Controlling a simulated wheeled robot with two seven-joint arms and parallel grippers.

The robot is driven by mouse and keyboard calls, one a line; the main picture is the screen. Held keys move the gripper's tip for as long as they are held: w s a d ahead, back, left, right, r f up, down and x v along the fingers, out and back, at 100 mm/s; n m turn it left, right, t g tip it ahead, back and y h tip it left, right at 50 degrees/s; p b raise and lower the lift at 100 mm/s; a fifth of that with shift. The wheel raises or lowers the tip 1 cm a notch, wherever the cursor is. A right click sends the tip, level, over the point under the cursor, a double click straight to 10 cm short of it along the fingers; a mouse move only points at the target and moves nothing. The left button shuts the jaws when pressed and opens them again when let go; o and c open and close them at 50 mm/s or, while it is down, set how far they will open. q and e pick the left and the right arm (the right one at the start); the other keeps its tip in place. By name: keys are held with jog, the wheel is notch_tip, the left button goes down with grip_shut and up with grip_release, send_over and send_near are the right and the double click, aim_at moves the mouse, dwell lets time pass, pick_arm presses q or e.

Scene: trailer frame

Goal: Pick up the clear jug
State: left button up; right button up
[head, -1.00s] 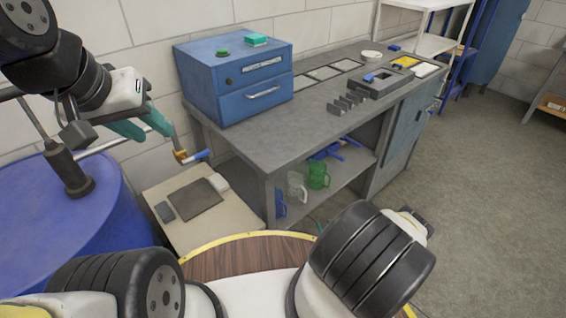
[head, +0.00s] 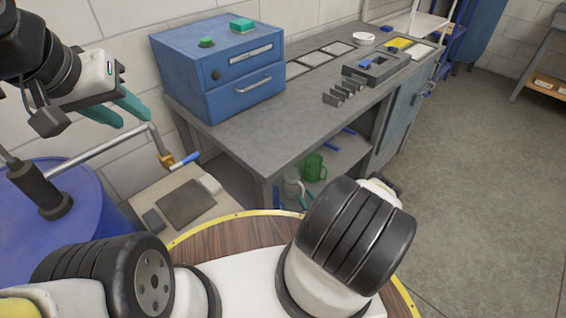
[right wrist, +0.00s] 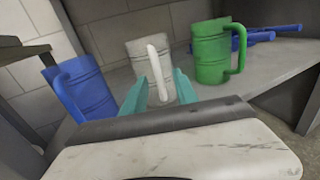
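The clear jug (right wrist: 146,52), whitish and upright with its handle towards me, stands on the shelf under the workbench. It shows partly in the head view (head: 291,188), behind my right arm. My right gripper (right wrist: 160,92) is open in the right wrist view, with one teal finger on each side in front of the jug's handle. I cannot tell whether the fingers touch it. In the head view my right arm mostly hides this gripper. My left gripper (head: 117,110) is open and empty at the upper left, near a crank with a blue handle (head: 185,161).
A green jug (right wrist: 210,52) stands right of the clear one and a blue jug (right wrist: 84,90) left of it. Blue tools (right wrist: 260,36) lie further right on the shelf. The workbench (head: 290,113) covers the shelf.

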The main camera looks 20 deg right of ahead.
jog(key=shift+w+a, duration=0.25)
jog(key=shift+w, duration=0.95)
grip_shut()
dwell(0.5)
